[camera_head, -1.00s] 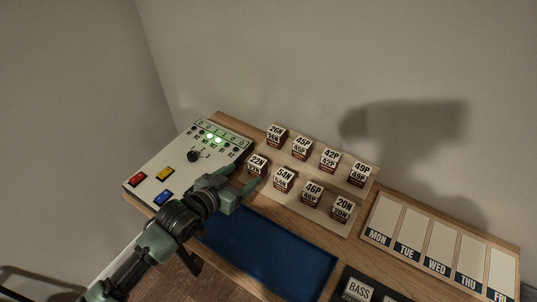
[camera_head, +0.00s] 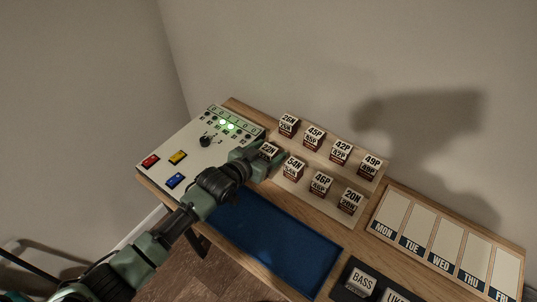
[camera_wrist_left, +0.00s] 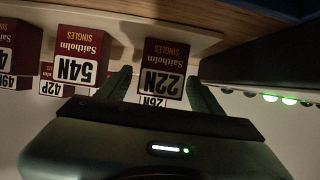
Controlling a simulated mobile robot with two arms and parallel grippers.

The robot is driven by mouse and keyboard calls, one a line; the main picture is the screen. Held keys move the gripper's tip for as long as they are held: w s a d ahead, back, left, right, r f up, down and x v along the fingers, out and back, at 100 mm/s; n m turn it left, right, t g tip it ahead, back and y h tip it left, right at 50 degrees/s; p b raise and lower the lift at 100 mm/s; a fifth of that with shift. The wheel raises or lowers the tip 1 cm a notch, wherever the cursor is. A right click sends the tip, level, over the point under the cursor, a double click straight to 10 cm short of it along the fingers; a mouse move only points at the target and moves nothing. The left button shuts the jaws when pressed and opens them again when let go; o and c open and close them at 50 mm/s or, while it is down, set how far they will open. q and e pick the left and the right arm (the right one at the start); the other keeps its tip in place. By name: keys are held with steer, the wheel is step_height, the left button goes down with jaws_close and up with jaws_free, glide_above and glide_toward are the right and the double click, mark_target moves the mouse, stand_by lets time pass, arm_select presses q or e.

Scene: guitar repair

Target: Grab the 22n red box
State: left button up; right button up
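The 22N box (camera_head: 269,149), with a white top and dark red front, stands at the left end of the front row on the stepped wooden rack (camera_head: 332,213). My left gripper (camera_head: 268,160) is at this box and partly hides it. In the left wrist view the 22N box (camera_wrist_left: 163,68) appears upside down between the two fingers of my left gripper (camera_wrist_left: 163,88). The fingers are apart, with a visible gap on each side of the box. My right gripper is not in view.
The 54N box (camera_head: 293,167) stands close on the right, with the 26N box (camera_head: 289,125) behind. A control panel (camera_head: 200,155) with coloured buttons and lit green lamps lies to the left. A blue mat (camera_head: 275,243) lies in front, clear of objects.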

arm_select(q)
jaws_close()
steer(key=shift+r, duration=0.1)
